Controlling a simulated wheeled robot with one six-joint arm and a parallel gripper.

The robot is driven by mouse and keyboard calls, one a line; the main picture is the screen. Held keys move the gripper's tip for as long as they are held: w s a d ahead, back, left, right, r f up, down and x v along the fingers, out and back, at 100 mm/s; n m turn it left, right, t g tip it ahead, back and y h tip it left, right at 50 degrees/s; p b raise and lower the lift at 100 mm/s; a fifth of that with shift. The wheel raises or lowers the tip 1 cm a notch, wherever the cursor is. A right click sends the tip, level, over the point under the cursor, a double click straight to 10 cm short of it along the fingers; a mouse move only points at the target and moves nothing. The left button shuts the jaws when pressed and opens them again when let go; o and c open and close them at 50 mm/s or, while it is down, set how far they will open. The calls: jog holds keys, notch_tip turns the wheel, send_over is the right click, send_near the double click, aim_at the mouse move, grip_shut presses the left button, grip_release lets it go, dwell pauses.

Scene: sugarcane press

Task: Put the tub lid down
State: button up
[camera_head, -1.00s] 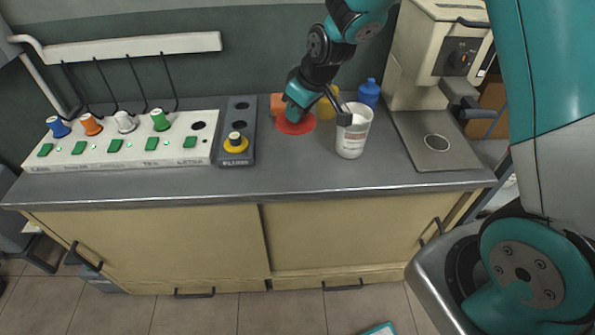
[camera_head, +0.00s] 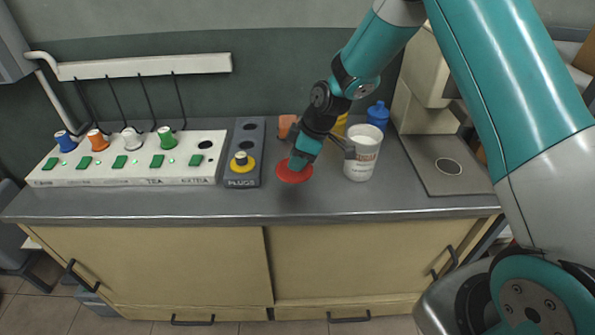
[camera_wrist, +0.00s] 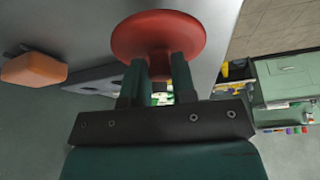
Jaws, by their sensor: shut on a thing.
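The tub lid is a round red disc (camera_head: 293,173), in the head view over the counter between the plugs block and the tub. In the wrist view the lid (camera_wrist: 158,32) is at the top, just past the fingertips. My gripper (camera_head: 298,162) is shut on the lid from above; in the wrist view its two fingers (camera_wrist: 160,68) meet the lid's near side. A dark patch on the counter lies just in front of the lid; I cannot tell whether the lid touches the counter.
An orange block (camera_head: 287,126) is behind the lid, and also in the wrist view (camera_wrist: 34,69). A blue bottle (camera_head: 378,115) and a yellow item (camera_head: 340,124) stand behind the tub. The plugs block (camera_head: 246,175) is left. Bare counter (camera_head: 320,203) lies in front.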

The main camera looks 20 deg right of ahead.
aim_at(297, 173)
jog(key=shift+f, duration=2.4)
jog(key=shift+f, duration=0.15)
jog(key=o, duration=0.9)
